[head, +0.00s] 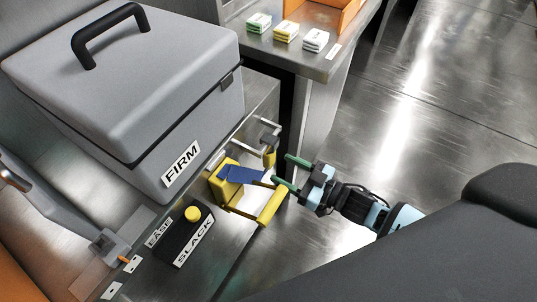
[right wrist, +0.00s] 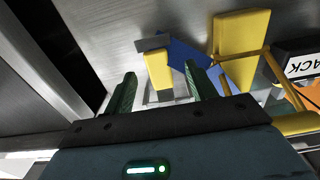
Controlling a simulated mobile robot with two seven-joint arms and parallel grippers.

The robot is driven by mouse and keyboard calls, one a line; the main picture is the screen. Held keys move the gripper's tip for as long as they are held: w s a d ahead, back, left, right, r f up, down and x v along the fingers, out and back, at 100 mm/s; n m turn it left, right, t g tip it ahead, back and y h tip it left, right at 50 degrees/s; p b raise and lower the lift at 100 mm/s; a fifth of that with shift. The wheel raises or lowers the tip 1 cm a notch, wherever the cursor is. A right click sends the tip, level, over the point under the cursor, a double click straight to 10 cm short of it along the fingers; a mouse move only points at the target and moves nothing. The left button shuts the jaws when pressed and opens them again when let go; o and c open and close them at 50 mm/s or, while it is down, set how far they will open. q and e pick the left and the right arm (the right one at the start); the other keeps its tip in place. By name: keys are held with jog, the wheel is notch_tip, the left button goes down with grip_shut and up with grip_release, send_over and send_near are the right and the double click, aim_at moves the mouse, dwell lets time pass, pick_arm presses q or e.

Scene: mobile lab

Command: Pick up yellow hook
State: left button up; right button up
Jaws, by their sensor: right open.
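A small yellow hook (head: 269,157) hangs beside a metal bracket at the edge of the metal counter. In the right wrist view the yellow hook (right wrist: 158,70) lies ahead, between the lines of the two fingers. A blue strap (head: 243,174) runs beside it, over a larger yellow frame (head: 268,207). My right gripper (head: 290,172) is open, with green fingers pointing left toward the hook. The fingertips (right wrist: 162,84) appear on either side of the hook's lower part; whether they touch it I cannot tell.
A grey case (head: 130,80) with a FIRM label stands behind the hook. A black box (head: 183,235) with a yellow button and SLACK label sits on the counter. A side table (head: 300,55) holds small labelled stacks. The floor at right is clear.

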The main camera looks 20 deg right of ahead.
aim_at(273, 160)
jog(key=shift+x, duration=0.9)
jog(key=shift+r+x, duration=0.2)
jog(key=shift+x, duration=1.1)
jog(key=shift+r+x, duration=0.2)
jog(key=shift+x, duration=1.1)
jog(key=shift+w+d, duration=0.1)
jog(key=shift+d, duration=0.05)
jog(key=shift+c, duration=1.1)
grip_shut()
jog(key=shift+r, duration=0.15)
